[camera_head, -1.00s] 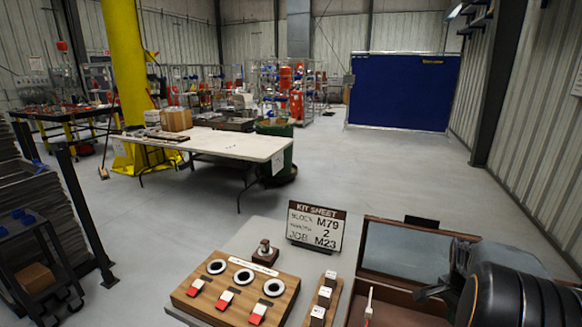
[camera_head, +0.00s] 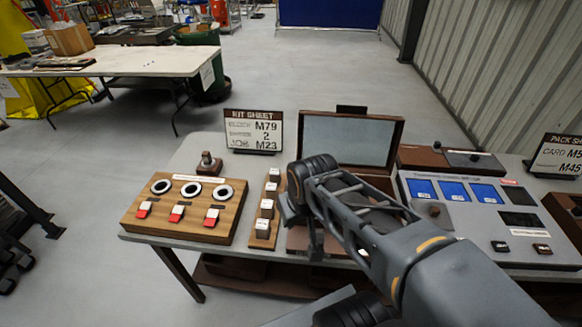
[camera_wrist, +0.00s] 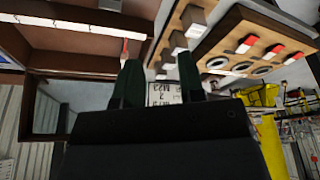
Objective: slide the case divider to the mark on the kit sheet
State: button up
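The kit sheet (camera_head: 253,130) stands at the back of the bench and reads M79, 2 and M23; its middle label is blurred. It also shows upside down in the wrist view (camera_wrist: 165,93). The open wooden case (camera_head: 397,129), lid raised, is right of the sheet. My arm hides much of its inside. In the wrist view, the case (camera_wrist: 75,14) is at upper left, with a small red-and-white piece (camera_wrist: 124,48) near its edge, perhaps on the divider; I cannot tell. My gripper (camera_wrist: 160,78) has its fingers apart with nothing seen between them, beside the case opening.
A wooden board (camera_head: 183,212) with several rings and red-white switches lies left. A narrow strip of blocks (camera_head: 267,208) sits between it and the case. A small knobbed stand (camera_head: 207,165) is behind. A grey panel (camera_head: 470,212) with blue screens and a pack sheet (camera_head: 560,155) are right.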

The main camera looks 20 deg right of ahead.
jog(key=shift+o, duration=0.6)
jog(key=w+d+f+m+g+b, duration=0.1)
jog(key=w+d+f+b, duration=0.2)
jog(key=w+f, duration=0.1)
jog(key=shift+w+d, duration=0.15)
jog(key=shift+w, duration=0.2)
jog(key=w+d+m+b, duration=0.1)
jog(key=w+d, duration=0.1)
jog(key=w, duration=0.1)
jog(key=w+d+m+g+b, duration=0.1)
jog(key=w+d+b, duration=0.1)
jog(key=w+d, duration=0.1)
jog(key=w+d+m+b, duration=0.1)
jog(key=w+d+b, duration=0.1)
jog(key=w, duration=0.1)
jog(key=shift+w+d+r+g, duration=0.15)
jog(key=shift+w+d+g, duration=0.1)
jog(key=shift+g, duration=0.05)
notch_tip(320, 180, up, 4)
jog(key=w+m, duration=0.1)
jog(key=shift+m+g, duration=0.3)
jog(key=shift+g, duration=0.1)
jog(key=f, duration=0.4)
jog(key=f+b, duration=0.1)
jog(key=f, duration=0.4)
jog(key=f+b, duration=0.1)
jog(key=f, duration=0.3)
jog(key=shift+s+d+f, duration=0.2)
jog(key=shift+d+f, duration=0.05)
jog(key=shift+f, duration=0.05)
